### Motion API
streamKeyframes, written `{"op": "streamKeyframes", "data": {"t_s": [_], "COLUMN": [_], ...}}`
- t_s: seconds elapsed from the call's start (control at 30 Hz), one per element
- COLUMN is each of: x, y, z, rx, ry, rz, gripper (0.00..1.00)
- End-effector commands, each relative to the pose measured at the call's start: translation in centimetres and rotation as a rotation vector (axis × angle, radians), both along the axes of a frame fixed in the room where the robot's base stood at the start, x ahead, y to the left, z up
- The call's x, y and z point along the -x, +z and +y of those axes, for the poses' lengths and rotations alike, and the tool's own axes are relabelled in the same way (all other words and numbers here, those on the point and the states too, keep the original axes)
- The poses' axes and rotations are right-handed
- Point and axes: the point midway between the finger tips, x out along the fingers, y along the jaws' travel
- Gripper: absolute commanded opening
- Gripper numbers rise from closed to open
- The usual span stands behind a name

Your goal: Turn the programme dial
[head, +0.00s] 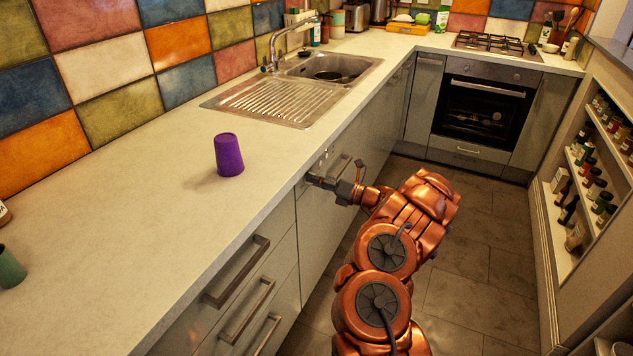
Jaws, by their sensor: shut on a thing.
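My gripper (312,178) is at the front panel (325,158) of a grey built-in appliance under the counter, just below the counter's edge. It reaches in from the right and its fingers are at the panel. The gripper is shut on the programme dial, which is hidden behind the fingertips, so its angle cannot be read. A bar handle (341,164) is on the same front, just behind and to the right of the gripper.
A purple cup (229,155) stands upside down on the pale counter (150,205). Drawer handles (237,272) stick out at the lower left. An oven (485,108) is at the back, and a rack of bottles (598,185) is at the right. The floor (470,245) between is clear.

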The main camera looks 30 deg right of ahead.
Motion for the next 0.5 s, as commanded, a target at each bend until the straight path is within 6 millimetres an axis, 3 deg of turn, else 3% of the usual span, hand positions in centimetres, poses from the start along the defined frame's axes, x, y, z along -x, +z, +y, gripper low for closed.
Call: {"op": "streamKeyframes", "data": {"t_s": [0.03, 0.07, 0.1, 0.3, 0.5], "x": [-0.01, -0.01, -0.01, 0.0, 0.0], "y": [-0.04, -0.04, -0.03, -0.02, -0.01], "z": [0.03, 0.01, 0.02, 0.01, 0.0], "rx": [-0.001, -0.001, -0.001, 0.0, 0.0], "ry": [0.0, 0.0, 0.0, 0.0, 0.0], "rz": [0.001, 0.001, 0.001, 0.0, 0.0], "gripper": [0.03, 0.4, 0.45, 0.63, 0.63]}}
